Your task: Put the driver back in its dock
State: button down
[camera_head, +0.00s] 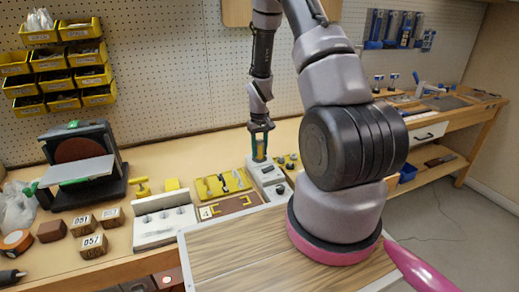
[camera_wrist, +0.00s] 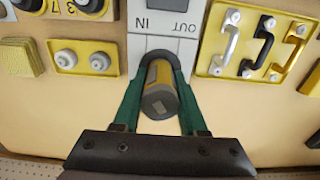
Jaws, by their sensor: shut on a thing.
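My gripper (camera_head: 259,146) points down over the back of the bench, with green fingers. It is shut on the driver, a yellow and grey cylinder (camera_wrist: 159,88) held between the fingertips (camera_wrist: 158,100). The driver's grey end faces the wrist camera; a dark rounded part shows at its far end. A pale grey and white box with IN and OUT labels, seemingly the dock (camera_head: 267,174), lies just below my gripper; its labelled face shows in the wrist view (camera_wrist: 163,22). I cannot tell whether the driver touches the dock or is seated in it.
A sander (camera_head: 82,165) and wooden blocks (camera_head: 93,245) stand further left. A pegboard (camera_head: 170,80) rises behind. The wooden top in front (camera_head: 235,250) is clear.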

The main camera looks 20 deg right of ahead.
aim_at(259, 141)
jog(key=shift+f, duration=0.4)
dwell(0.6)
jog(key=shift+c, duration=1.8)
grip_release()
jog(key=shift+o, duration=1.2)
jog(key=shift+r, duration=0.15)
jog(key=shift+r, duration=3.35)
